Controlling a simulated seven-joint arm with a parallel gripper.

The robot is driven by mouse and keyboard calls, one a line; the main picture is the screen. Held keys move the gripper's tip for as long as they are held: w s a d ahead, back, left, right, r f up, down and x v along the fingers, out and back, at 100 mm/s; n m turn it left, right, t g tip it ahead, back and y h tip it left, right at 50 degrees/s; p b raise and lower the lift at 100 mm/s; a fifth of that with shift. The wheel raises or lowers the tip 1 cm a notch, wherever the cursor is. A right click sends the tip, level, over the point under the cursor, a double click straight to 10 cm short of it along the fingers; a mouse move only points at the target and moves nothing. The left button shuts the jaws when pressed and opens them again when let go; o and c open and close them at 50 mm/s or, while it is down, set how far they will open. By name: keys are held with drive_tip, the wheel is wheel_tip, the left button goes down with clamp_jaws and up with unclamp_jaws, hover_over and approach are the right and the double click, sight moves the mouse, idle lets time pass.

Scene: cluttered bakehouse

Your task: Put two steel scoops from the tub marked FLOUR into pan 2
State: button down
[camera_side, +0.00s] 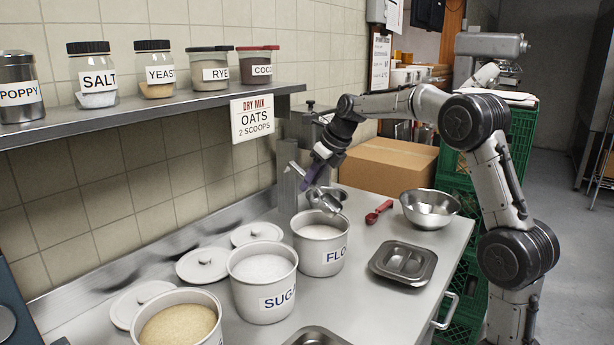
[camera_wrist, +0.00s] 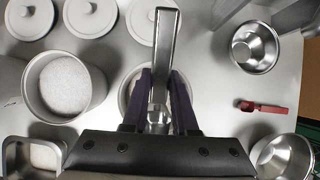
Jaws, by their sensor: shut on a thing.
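The rest of that label is turned out of sight. White powder shows in the tub. In the wrist view the purple fingers (camera_wrist: 162,108) flank the scoop and largely hide the tub. I cannot tell whether the scoop holds flour. A steel pan (camera_side: 403,264) lies right of the tub. Another pan (camera_side: 316,338) is cut off at the bottom edge. No pan number is readable.
The sugar tub (camera_side: 262,293) stands close left of the flour tub, with a tan-filled tub (camera_side: 180,322) beyond. Lids (camera_side: 203,264) lie behind. A steel bowl (camera_side: 430,209) and red scoop (camera_side: 379,212) lie right; a smaller bowl (camera_wrist: 256,47) is behind. A shelf (camera_side: 150,110) overhangs the back.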

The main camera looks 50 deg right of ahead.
sight(315, 190)
drive_tip(key=shift+f, duration=5.4)
drive_tip(key=shift+r, duration=0.15)
wheel_tip(315, 190, up, 6)
drive_tip(key=shift+f, duration=0.1)
drive_tip(key=shift+w+f+g, duration=0.15)
drive_tip(key=shift+f+g, duration=0.15)
